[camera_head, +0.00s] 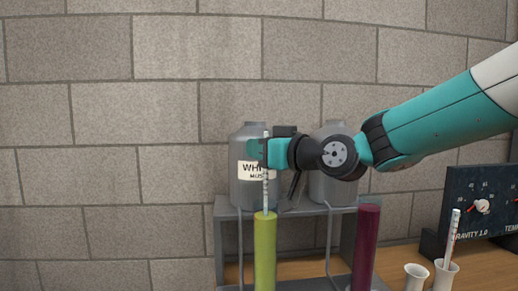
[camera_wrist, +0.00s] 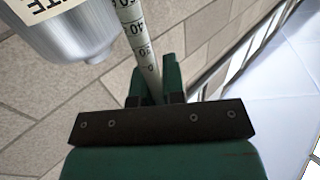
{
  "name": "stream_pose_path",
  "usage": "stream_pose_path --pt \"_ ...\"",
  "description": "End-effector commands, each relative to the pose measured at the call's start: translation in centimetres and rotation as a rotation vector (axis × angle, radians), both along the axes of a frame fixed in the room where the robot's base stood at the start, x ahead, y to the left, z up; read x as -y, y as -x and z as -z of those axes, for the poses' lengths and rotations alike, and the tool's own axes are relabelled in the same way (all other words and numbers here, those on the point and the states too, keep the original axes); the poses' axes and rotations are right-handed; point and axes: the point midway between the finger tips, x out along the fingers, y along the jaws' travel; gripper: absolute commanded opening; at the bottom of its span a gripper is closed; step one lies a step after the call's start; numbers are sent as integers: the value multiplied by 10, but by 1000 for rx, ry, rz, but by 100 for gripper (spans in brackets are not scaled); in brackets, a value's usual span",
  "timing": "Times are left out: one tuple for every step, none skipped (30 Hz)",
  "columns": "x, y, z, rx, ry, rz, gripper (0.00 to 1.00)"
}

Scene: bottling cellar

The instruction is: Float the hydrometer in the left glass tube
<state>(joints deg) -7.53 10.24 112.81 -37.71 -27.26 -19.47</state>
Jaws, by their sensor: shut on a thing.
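My gripper (camera_head: 260,153) is shut on the hydrometer (camera_head: 266,190), a thin pale stem with a printed scale, held upright. In the wrist view the stem (camera_wrist: 138,40) stands between the fingers (camera_wrist: 152,88), with numbers showing. The left glass tube (camera_head: 265,250) is filled with yellow-green liquid and stands directly below my gripper. The hydrometer's lower part meets the tube's top in the head view; I cannot tell how far it is inside. The right tube (camera_head: 366,245) holds dark red liquid.
Two grey metal canisters stand on a grey rack (camera_head: 300,211) behind the tubes; the left canister (camera_head: 245,195) has a label. At right are two white cups, one (camera_head: 445,278) holding a marked white stick (camera_head: 452,235), and a dark dial panel (camera_head: 485,207).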

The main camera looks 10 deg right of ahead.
Motion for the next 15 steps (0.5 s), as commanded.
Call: stream_pose_path --pt "0 0 4 0 0 0 0" --pt "0 0 5 0 0 0 0" --pt "0 0 7 0 0 0 0" --pt "0 0 8 0 0 0 0" --pt "0 0 9 0 0 0 0" --pt "0 0 11 0 0 0 0" --pt "0 0 12 0 0 0 0" --pt "0 0 13 0 0 0 0" --pt "0 0 15 0 0 0 0" --pt "0 0 16 0 0 0 0" --pt "0 0 17 0 0 0 0" --pt "0 0 19 0 0 0 0" --pt "0 0 20 0 0 0 0" --pt "0 0 21 0 0 0 0" --pt "0 0 22 0 0 0 0"
